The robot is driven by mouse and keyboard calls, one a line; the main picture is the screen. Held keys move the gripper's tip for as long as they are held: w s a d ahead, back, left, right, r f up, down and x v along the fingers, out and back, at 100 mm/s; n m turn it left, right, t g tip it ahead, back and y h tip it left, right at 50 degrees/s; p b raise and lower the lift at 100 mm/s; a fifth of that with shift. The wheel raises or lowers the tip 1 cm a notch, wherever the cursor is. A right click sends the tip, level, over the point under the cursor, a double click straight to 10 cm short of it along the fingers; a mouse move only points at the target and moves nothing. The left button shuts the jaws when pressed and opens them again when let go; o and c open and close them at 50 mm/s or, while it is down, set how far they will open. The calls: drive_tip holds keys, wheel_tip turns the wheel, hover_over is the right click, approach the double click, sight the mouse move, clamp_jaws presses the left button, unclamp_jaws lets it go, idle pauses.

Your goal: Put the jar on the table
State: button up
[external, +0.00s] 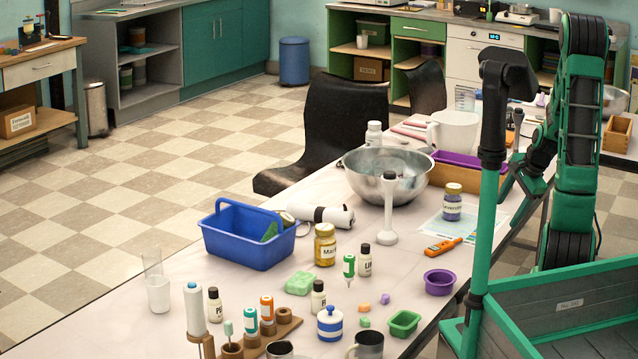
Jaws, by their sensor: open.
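Several jars stand upright on the long pale table (130,325). A jar with a yellow lid and label (325,245) is near the middle. A jar with purple contents and a gold lid (452,203) stands to the right, on a sheet. A blue-and-white striped jar with a knobbed lid (330,324) is at the front. I cannot tell which one is the task's jar. My gripper (508,186) is over the table's right side, partly hidden behind the dark-headed post. It is open, small in view, apart from these jars, with nothing seen in it.
A steel bowl (360,170) with a stick blender (389,215) beside it, a blue caddy (248,238) and small bottles crowd the table. A green-framed bin (575,305) is at the lower right. Bare tabletop shows at the front left. A black chair (345,120) stands behind.

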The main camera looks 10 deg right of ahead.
drive_tip(key=s+d+r+n+g, duration=0.1)
drive_tip(key=s+r+n, duration=0.2)
drive_tip(key=s, duration=0.6)
drive_tip(key=s+d+r+n+g+h, duration=0.1)
drive_tip(key=s+r+n+g, duration=0.1)
drive_tip(key=s, duration=0.7)
drive_tip(key=s+d+r+n+g, duration=0.1)
drive_tip(key=s+r+n, duration=0.3)
drive_tip(key=s, duration=0.5)
drive_tip(key=shift+s+d+r+n+g, duration=0.15)
drive_tip(key=shift+d+r+n+g, duration=0.2)
drive_tip(key=shift+r+g, duration=0.15)
